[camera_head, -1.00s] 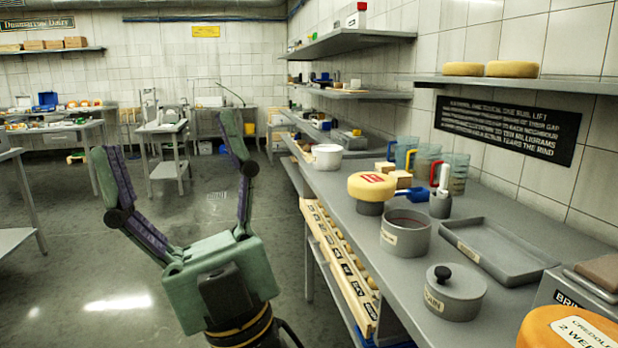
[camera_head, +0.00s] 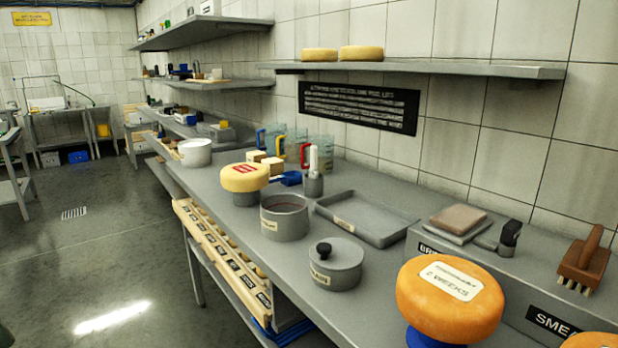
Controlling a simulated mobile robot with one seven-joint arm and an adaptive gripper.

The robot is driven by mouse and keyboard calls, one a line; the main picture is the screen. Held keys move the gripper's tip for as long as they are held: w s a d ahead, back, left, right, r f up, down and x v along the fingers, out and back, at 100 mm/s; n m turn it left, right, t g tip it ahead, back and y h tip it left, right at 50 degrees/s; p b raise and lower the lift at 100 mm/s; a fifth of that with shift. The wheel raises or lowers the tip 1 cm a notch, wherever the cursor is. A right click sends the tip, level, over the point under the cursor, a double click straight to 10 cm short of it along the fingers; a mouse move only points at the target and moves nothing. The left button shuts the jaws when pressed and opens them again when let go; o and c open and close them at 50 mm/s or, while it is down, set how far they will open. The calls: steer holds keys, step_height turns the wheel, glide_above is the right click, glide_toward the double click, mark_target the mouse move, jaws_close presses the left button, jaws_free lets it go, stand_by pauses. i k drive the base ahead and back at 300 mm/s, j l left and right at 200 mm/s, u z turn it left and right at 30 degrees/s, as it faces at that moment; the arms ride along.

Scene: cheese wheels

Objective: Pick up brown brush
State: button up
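The brown brush (camera_head: 583,262) sits on the grey raised box at the far right of the head view. It has a reddish-brown wooden body, a handle pointing up and pale bristles at its lower edge. My gripper is outside the current head view, so its distance from the brush and its state cannot be seen.
An orange cheese wheel (camera_head: 450,299) on a blue stand is in front of the grey box (camera_head: 520,271). A lidded pot (camera_head: 335,265), an open pot (camera_head: 284,218) and a grey tray (camera_head: 368,219) stand on the counter to the left. A wall shelf (camera_head: 420,69) runs above.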

mark_target(585, 263)
steer(key=k, duration=0.4)
steer(key=k+z, duration=0.1)
steer(key=z, duration=0.55)
steer(key=k+l+z, duration=0.1)
steer(key=z, duration=0.25)
steer(key=j+z, duration=0.15)
steer(key=z, duration=0.2)
steer(key=j+z, duration=0.15)
steer(key=z, duration=0.25)
steer(key=j+z, duration=0.15)
steer(key=z, duration=0.2)
steer(key=k+j, duration=0.1)
steer(key=j, duration=0.25)
steer(key=k+j, duration=0.1)
steer(key=j, duration=0.2)
steer(key=i+j, duration=0.7)
steer(key=j, duration=0.2)
